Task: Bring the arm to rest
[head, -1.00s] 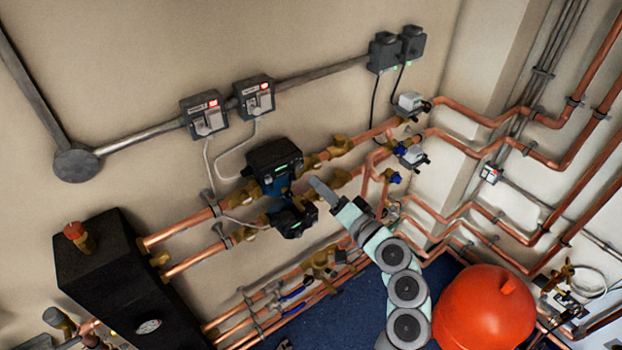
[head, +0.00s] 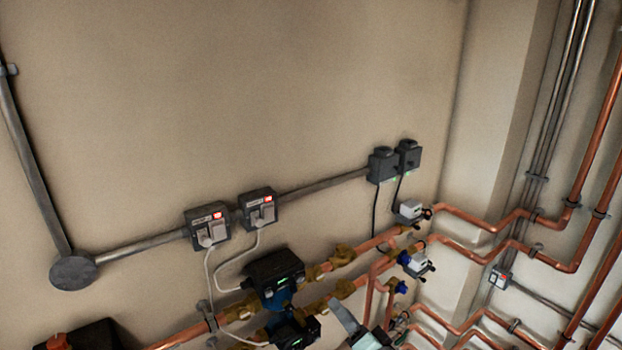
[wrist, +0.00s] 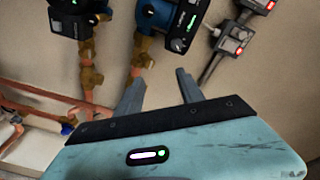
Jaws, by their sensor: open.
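My gripper (wrist: 158,88) shows in the wrist view with its two grey fingers spread apart and nothing between them. Beyond the fingers are the wall, a blue and black pump (wrist: 168,20) and brass fittings (wrist: 143,55). In the head view only the tip of my gripper (head: 345,318) and a bit of my pale teal wrist show at the bottom edge, just right of the pumps. The rest of my arm is below the picture.
Copper pipes (head: 480,220) with valve actuators (head: 411,210) run along the wall and around the corner. Two switch boxes (head: 207,228) with red lights and a grey conduit (head: 140,247) sit above the pump (head: 275,280). The upper wall is bare.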

